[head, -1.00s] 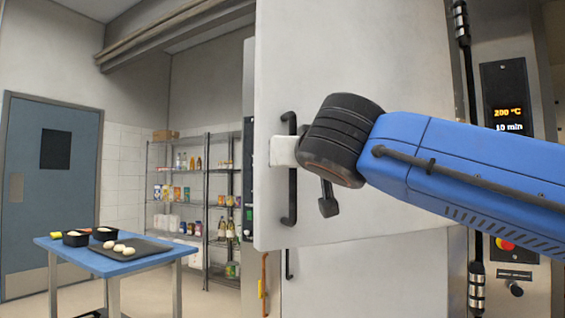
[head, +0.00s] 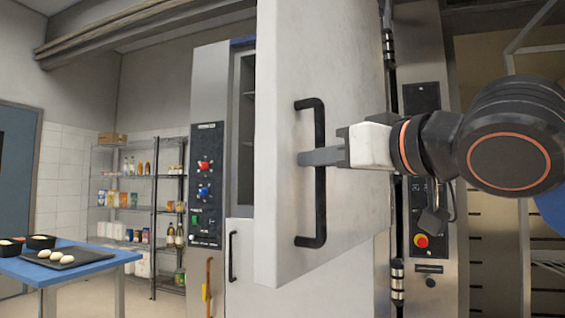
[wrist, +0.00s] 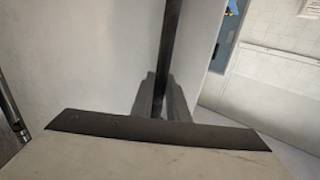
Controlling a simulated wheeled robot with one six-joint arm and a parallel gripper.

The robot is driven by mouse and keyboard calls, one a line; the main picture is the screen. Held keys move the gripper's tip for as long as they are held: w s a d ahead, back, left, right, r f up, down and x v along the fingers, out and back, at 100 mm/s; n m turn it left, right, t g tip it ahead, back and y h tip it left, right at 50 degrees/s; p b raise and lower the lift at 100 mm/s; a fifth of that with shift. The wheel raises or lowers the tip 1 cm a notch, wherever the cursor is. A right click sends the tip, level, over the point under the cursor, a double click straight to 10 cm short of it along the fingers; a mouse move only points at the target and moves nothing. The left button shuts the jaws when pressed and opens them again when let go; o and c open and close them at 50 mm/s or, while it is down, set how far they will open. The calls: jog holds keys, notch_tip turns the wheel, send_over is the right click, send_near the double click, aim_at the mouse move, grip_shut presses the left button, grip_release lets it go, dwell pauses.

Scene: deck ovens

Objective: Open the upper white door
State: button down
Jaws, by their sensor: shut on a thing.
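The upper white door (head: 350,80) stands ajar, swung out towards me from its hinge side on the right. Its black vertical handle (head: 320,215) is on the left part of the door face. My gripper (head: 312,157) is shut on the handle at about mid-height, coming from the right. In the wrist view the dark handle bar (wrist: 171,45) runs between the two grey fingers (wrist: 161,98), close to the door face (wrist: 80,60). Part of the dark cabinet inside (head: 244,130) shows left of the door; the rest is hidden behind it.
A lower white door (head: 242,270) with a black handle is below, shut as far as I see. A control panel (head: 206,185) is left of the opening. A blue table (head: 90,268) with a tray and pans stands at the left, before a wire shelf (head: 122,188).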

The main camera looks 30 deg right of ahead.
jog(key=s+d+n+y, duration=0.1)
jog(key=s+d, duration=0.4)
jog(key=s, duration=0.5)
jog(key=shift+d+n+y, duration=0.35)
jog(key=shift+n+y, duration=0.05)
jog(key=shift+y, duration=0.5)
jog(key=c, duration=1.7)
grip_release()
jog(key=shift+c, duration=0.2)
jog(key=v, duration=1.7)
jog(key=shift+r, duration=0.25)
jog(key=shift+s, duration=0.15)
